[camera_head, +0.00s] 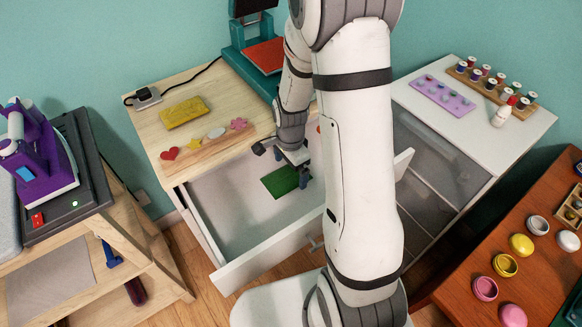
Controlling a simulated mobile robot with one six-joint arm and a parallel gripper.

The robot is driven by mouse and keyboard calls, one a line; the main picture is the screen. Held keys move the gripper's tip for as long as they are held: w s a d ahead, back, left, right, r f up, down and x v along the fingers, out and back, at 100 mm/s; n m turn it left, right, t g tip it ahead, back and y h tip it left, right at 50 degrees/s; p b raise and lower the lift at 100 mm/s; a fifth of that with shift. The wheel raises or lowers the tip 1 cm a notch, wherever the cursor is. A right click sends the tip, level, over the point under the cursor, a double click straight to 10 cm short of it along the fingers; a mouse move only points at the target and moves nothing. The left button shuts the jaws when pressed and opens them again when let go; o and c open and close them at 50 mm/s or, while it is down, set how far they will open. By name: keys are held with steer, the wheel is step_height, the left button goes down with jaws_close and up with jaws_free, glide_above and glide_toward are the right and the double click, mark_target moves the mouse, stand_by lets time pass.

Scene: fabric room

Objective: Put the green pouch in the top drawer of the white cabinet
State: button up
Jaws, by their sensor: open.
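The green pouch (280,181) lies flat on the floor of the open top drawer (262,259), toward the drawer's back. The drawer is pulled well out of the white cabinet (205,225), which has a wooden top. My gripper (296,168) is inside the drawer opening, just above and beside the pouch's right end, with its jaws open. One finger shows close to the pouch's right edge; I cannot tell whether it touches. My arm hides the drawer's right part.
The wooden top holds a yellow piece (185,111) and small shapes, with a teal press (257,50) behind. A grey-fronted cabinet with a white top (480,125) stands right, holding spools. A purple machine (38,155) is left; a brown table (510,250) with pots is front right.

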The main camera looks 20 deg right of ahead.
step_height(320, 180, up, 11)
steer(key=p, duration=0.7)
step_height(320, 180, up, 12)
steer(key=f+n+t, duration=0.1)
steer(key=n, duration=0.6)
glide_above(290, 175)
steer(key=s, duration=0.6)
steer(key=s+r+n+t, duration=0.1)
steer(key=s+r+n, duration=0.6)
steer(key=s, duration=0.2)
steer(key=shift+s+a+r+n, duration=0.25)
steer(key=shift+a+n, duration=0.05)
steer(key=shift+a, duration=0.1)
steer(key=shift+r+t+p, duration=0.3)
steer(key=shift+r+p, duration=0.15)
steer(key=shift+r, duration=0.15)
steer(key=shift+c, duration=0.5)
